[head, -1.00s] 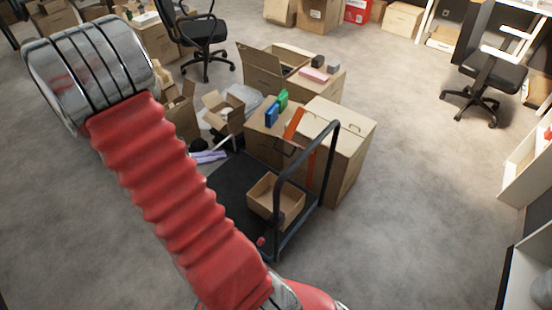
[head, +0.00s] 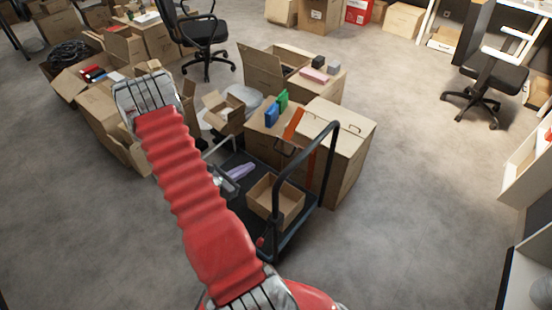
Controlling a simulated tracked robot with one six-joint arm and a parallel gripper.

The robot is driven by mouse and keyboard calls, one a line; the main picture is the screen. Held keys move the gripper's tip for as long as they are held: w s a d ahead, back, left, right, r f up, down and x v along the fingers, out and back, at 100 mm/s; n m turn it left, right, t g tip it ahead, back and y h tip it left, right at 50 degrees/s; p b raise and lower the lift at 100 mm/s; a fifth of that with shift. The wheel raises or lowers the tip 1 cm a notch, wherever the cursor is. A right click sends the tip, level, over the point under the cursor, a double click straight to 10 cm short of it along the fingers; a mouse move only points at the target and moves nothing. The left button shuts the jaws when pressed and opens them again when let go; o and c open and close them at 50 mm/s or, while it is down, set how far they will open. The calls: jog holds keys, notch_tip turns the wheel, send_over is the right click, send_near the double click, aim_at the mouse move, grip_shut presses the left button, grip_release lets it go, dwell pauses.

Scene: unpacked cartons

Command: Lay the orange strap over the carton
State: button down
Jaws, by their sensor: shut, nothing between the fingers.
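The orange strap (head: 294,123) shows as a short slanted strip beside the left edge of the tall closed carton (head: 345,126). Another orange piece hangs lower, near the carton's front side, partly hidden by the cart's handle. No strap shows across most of the carton's top. My gripper (head: 240,172), with pale purple fingers close together, appears over the left part of the cart's deck. It is shut and empty, to the left of the strap and apart from it.
The black cart (head: 225,206) carries a small open box (head: 276,200); its raised handle (head: 329,160) stands before the carton. A lower carton with blue (head: 271,115) and green (head: 283,99) items stands beside it.

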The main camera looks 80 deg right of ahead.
notch_tip(320, 180, down, 6)
jog(key=s+n, duration=0.2)
jog(key=shift+d+t, duration=0.3)
jog(key=shift+d, duration=0.15)
jog(key=shift+s+f, duration=0.1)
jog(key=shift+s, duration=0.05)
jog(key=s+d, duration=0.5)
jog(key=d, duration=0.7)
jog(key=shift+f, duration=0.4)
